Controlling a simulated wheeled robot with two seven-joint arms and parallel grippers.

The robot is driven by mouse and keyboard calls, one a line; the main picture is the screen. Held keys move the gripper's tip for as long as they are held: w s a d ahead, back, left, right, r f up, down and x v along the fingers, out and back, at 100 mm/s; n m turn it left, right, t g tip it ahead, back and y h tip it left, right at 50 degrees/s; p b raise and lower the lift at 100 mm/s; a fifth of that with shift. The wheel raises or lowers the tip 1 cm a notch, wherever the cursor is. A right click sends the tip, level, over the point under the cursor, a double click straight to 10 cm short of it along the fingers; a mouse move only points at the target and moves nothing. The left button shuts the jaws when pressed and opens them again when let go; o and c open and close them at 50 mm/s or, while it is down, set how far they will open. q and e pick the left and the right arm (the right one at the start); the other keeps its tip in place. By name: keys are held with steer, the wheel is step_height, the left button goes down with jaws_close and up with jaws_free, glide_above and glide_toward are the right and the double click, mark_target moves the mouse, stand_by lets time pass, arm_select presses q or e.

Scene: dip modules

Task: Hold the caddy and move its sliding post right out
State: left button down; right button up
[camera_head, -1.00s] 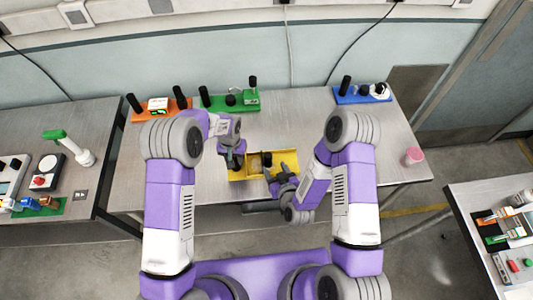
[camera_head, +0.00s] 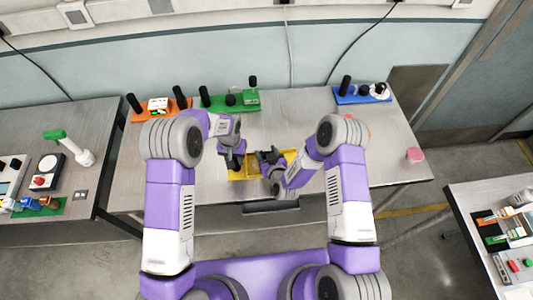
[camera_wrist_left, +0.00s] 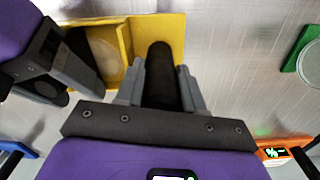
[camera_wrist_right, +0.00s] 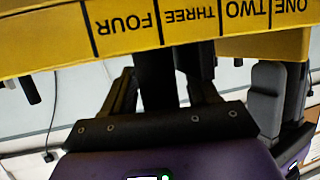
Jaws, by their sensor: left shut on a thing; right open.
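The yellow caddy (camera_head: 236,176) lies on the middle table; its face in the right wrist view (camera_wrist_right: 120,33) bears the words ONE to FOUR. My left gripper (camera_head: 233,158) is shut on a black upright handle (camera_wrist_left: 160,75) at the caddy's left end. My open right gripper (camera_head: 270,157) is over the caddy's middle. In the right wrist view, the dark sliding post (camera_wrist_right: 155,78) stands between its spread fingers, near THREE and FOUR. In the head view the right gripper hides the post.
Behind the caddy stand an orange module (camera_head: 140,115), a green module (camera_head: 218,105) and a blue module (camera_head: 350,99). A pink cup (camera_head: 414,155) is at the table's right. The table right of the caddy is mostly clear.

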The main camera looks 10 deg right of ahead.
jaws_close()
steer(key=d, duration=0.7)
steer(key=shift+d, duration=0.2)
jaws_free()
steer(key=shift+a, duration=0.15)
steer(key=v, duration=1.2)
